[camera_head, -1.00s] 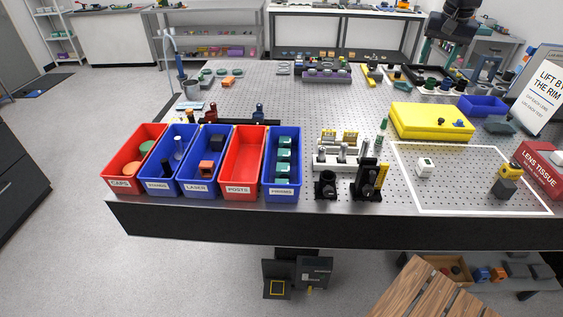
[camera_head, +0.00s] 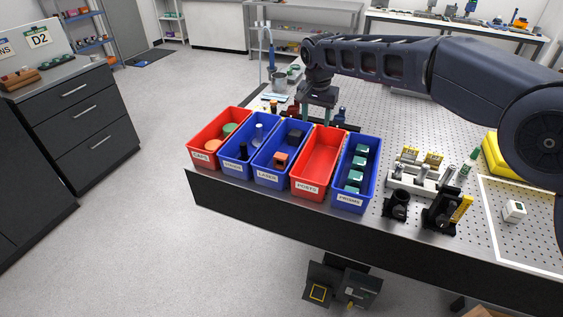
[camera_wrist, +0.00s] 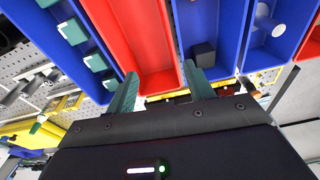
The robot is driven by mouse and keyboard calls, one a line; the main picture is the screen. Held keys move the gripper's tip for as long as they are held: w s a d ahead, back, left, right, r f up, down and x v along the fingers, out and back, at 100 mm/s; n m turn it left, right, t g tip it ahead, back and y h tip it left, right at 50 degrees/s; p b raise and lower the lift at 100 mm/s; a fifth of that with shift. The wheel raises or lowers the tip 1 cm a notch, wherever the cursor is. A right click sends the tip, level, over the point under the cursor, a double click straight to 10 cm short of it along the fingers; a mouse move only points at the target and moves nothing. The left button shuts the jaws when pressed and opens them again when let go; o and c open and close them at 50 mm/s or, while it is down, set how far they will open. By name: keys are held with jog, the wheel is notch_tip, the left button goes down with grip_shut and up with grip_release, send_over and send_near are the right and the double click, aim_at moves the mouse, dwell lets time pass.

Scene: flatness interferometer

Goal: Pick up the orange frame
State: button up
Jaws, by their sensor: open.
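An orange block-like piece with a dark opening (camera_head: 280,158) lies in the front part of the blue bin labelled LASER (camera_head: 268,179). It is the clearest orange thing in the head view; I cannot tell if it is the frame. My gripper (camera_head: 316,115) points down above the back of the bins, near the LASER and POSTS bins, apart from the orange piece. In the wrist view its two green fingers (camera_wrist: 160,88) are spread with nothing between them. A dark block (camera_wrist: 203,54) shows in the LASER bin there; the orange piece is not visible in that view.
The red POSTS bin (camera_head: 318,166) looks empty. The blue PRISMS bin (camera_head: 348,198) holds several teal pieces; the red CAPS bin (camera_head: 203,157) holds round caps. Black mounts (camera_head: 440,212) stand to the right. My arm hides much of the table's back.

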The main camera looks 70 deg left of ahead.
send_near(281, 155)
jog(key=shift+w+d+f+n, duration=0.1)
jog(key=shift+w+f+n, duration=0.05)
jog(key=shift+f+n, duration=0.15)
jog(key=shift+f, duration=0.2)
jog(key=shift+w+a+f, duration=0.1)
jog(key=shift+a+f, duration=0.05)
jog(key=shift+f, duration=1.55)
jog(key=shift+w+a+f, duration=0.1)
jog(key=shift+a+f, duration=0.05)
jog(key=shift+f, duration=1.55)
jog(key=shift+w+a+f, duration=0.1)
jog(key=shift+a+f, duration=0.1)
jog(key=shift+f, duration=1.5)
jog(key=c, duration=0.8)
jog(key=shift+r, duration=0.1)
notch_tip(281, 155, up, 20)
jog(key=shift+f, duration=0.1)
